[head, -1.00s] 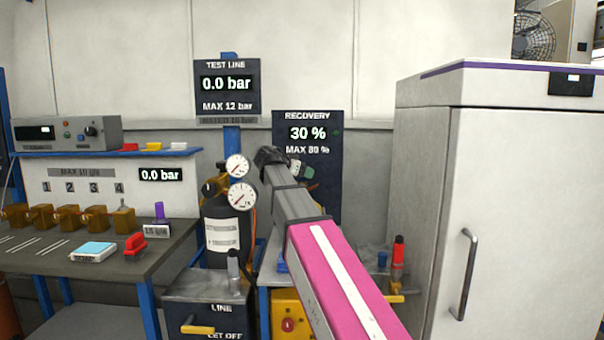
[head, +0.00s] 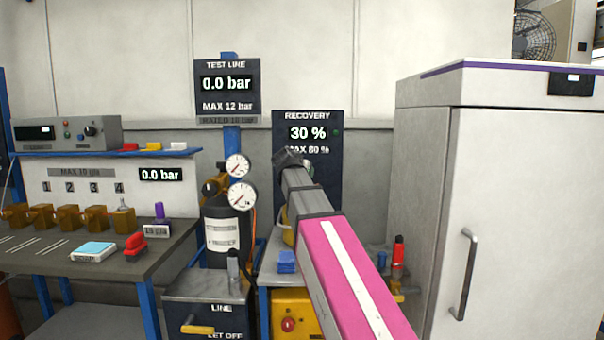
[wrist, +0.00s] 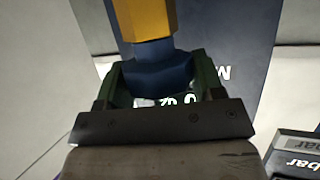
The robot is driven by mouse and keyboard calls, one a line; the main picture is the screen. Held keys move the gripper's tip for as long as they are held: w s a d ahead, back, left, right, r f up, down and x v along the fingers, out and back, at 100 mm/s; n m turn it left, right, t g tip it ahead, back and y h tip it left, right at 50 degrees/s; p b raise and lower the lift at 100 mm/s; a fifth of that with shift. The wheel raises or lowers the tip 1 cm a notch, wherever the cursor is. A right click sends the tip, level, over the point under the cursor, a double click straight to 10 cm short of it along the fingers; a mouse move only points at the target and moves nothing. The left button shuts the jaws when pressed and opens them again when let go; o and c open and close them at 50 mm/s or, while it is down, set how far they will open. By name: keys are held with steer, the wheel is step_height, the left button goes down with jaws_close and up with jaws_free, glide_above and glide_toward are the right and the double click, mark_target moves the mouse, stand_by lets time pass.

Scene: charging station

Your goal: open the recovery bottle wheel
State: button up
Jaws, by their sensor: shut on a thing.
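The wrist view shows a dark blue wheel (wrist: 155,70) below a yellow body (wrist: 143,18), which looks like the recovery bottle. My gripper (wrist: 158,78) has one green finger on each side of the wheel and is shut on it. In the head view, my gripper (head: 308,169) sits in front of the recovery panel, mostly hidden behind my wrist. A yellow strip of the bottle (head: 288,236) shows left of my pink arm. The wheel is hidden there. The recovery panel (head: 334,116) reads 30 %, with a maximum of 80 %.
Left of my arm stands a dark bottle (head: 220,232) with two round gauges. A small blue block (head: 287,262) lies on the stand below. A workbench (head: 60,262) is at left.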

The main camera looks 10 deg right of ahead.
steer(key=n+t+y, duration=0.1)
steer(key=n+y, duration=0.5)
steer(key=y, duration=0.1)
steer(key=shift+d+n+t+y, duration=0.1)
steer(key=shift+n+t+y, duration=0.2)
steer(key=shift+t, duration=0.1)
steer(key=n+g+y, duration=0.1)
steer(key=n+y, duration=0.3)
steer(key=shift+y, duration=0.3)
steer(key=shift+n+g+y, duration=0.7)
steer(key=shift+n+y, duration=0.1)
steer(key=shift+n, duration=0.1)
steer(key=shift+f, duration=0.1)
steer(key=o, duration=0.9)
steer(key=v, duration=1)
steer(key=shift+s+d, duration=0.25)
steer(key=shift+s, duration=0.05)
